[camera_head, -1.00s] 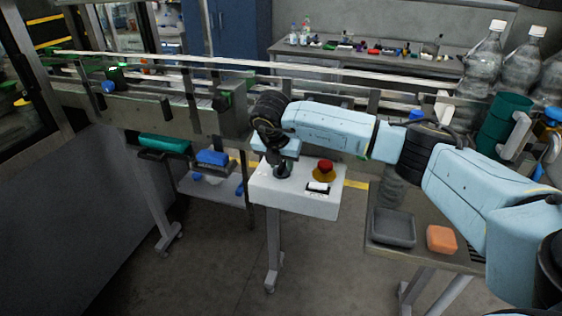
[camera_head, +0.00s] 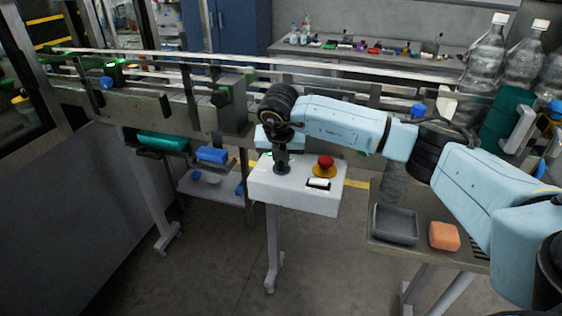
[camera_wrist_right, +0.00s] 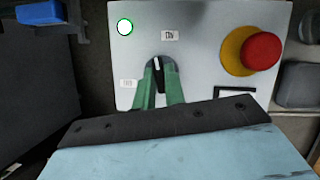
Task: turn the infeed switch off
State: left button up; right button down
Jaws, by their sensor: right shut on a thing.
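The infeed switch is a black rotary knob (camera_wrist_right: 157,68) with a white mark, on top of a white control box (camera_head: 325,204). In the right wrist view its mark points roughly up the picture, between a label (camera_wrist_right: 170,35) above and a label (camera_wrist_right: 128,83) at lower left. The lettering is too small to read surely. My right gripper (camera_wrist_right: 160,78) has its green fingers closed on the knob, one on each side. In the head view the right gripper (camera_head: 282,166) points down at the box's left part and hides the knob. My left gripper is not in view.
A red emergency button (camera_wrist_right: 261,51) on a yellow base stands beside the knob. A black-framed white rocker (camera_head: 318,184) is in front of it. A lit lamp (camera_wrist_right: 125,27) is on the panel. The conveyor (camera_head: 170,103) runs behind; a grey tray (camera_head: 396,225) and orange block (camera_head: 444,236) lie to the right.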

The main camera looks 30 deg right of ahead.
jog(key=n+b, duration=0.1)
jog(key=n, duration=0.1)
jog(key=n+y+b, duration=0.1)
jog(key=n, duration=0.1)
jog(key=shift+d+f+n+t+y+b, duration=0.1)
jog(key=shift+d+n+t+y+b, duration=0.1)
jog(key=shift+n+t+y+b, duration=0.15)
jog(key=n+y+b, duration=0.1)
jog(key=n, duration=0.2)
jog(key=shift+n+y, duration=0.25)
jog(key=n+y, duration=0.1)
jog(key=n, duration=0.2)
jog(key=shift+d+n+b, duration=0.15)
jog(key=shift+n+b, duration=0.15)
jog(key=shift+b, duration=0.05)
jog(key=shift+n+y, duration=0.8)
jog(key=shift+n, duration=1)
jog(key=shift+g, duration=0.45)
jog(key=c, duration=1.5)
grip_release()
jog(key=shift+o, duration=0.2)
jog(key=v, duration=1.3)
jog(key=shift+r, duration=0.35)
